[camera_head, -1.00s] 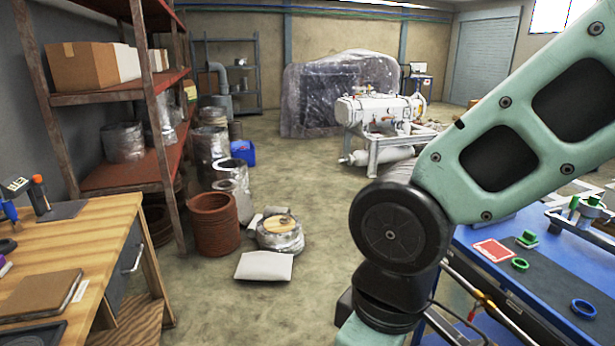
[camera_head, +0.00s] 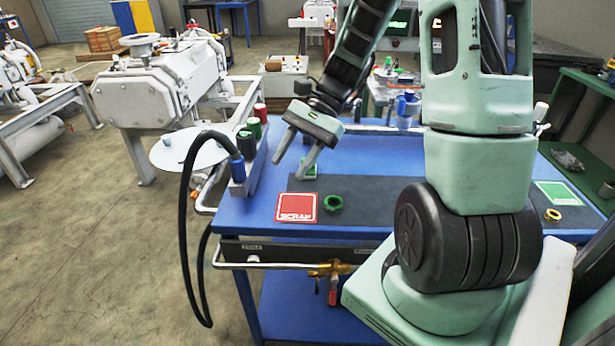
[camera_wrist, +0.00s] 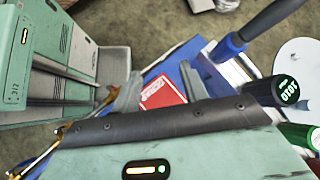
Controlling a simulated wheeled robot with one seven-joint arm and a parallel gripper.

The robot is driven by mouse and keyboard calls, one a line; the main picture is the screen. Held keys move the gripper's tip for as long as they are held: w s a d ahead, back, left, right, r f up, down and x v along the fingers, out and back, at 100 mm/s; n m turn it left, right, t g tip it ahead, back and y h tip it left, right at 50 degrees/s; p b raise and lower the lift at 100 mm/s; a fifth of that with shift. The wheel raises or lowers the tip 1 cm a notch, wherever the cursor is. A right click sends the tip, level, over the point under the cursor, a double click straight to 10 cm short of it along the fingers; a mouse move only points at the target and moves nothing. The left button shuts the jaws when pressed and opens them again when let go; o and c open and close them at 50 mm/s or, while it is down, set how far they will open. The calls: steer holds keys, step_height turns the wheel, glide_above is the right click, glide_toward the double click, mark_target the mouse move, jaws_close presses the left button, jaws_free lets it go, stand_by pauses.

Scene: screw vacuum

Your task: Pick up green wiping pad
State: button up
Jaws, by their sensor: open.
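I cannot single out the green wiping pad for certain. A small green piece (camera_head: 309,170) lies on the dark mat (camera_head: 385,195) of the blue table, partly hidden behind one of my fingertips. A green ring (camera_head: 333,203) lies in front of it, beside the red SCRAP card (camera_head: 297,207). A green card with a white border (camera_head: 557,194) lies at the right end of the mat. My gripper (camera_head: 290,162) is open and empty, with its fingers spread and pointing down above the left part of the table. The wrist view shows the red card (camera_wrist: 162,92) beyond my fingers.
A yellow ring (camera_head: 553,215) lies at the right. A white machine (camera_head: 160,85) stands to the left. The middle of the mat looks clear.

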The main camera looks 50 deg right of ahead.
steer(key=s+d+f+m+t+b, duration=0.15)
steer(key=d+m+t, duration=0.4)
steer(key=d, duration=0.55)
steer(key=s+d+f+m+t+b, duration=0.1)
steer(key=s+d+f+m+t, duration=0.2)
steer(key=d+m, duration=0.65)
steer(key=w+a+f, duration=0.2)
steer(key=w, duration=0.2)
steer(key=w+a+f+n+t, duration=0.1)
steer(key=w+a+f, duration=0.1)
steer(key=w+a, duration=0.1)
steer(key=w+a+f+n, duration=0.1)
steer(key=w+a+f, duration=0.1)
steer(key=w, duration=0.3)
steer(key=shift+w+a+b, duration=0.3)
steer(key=shift+a, duration=0.2)
jaws_close()
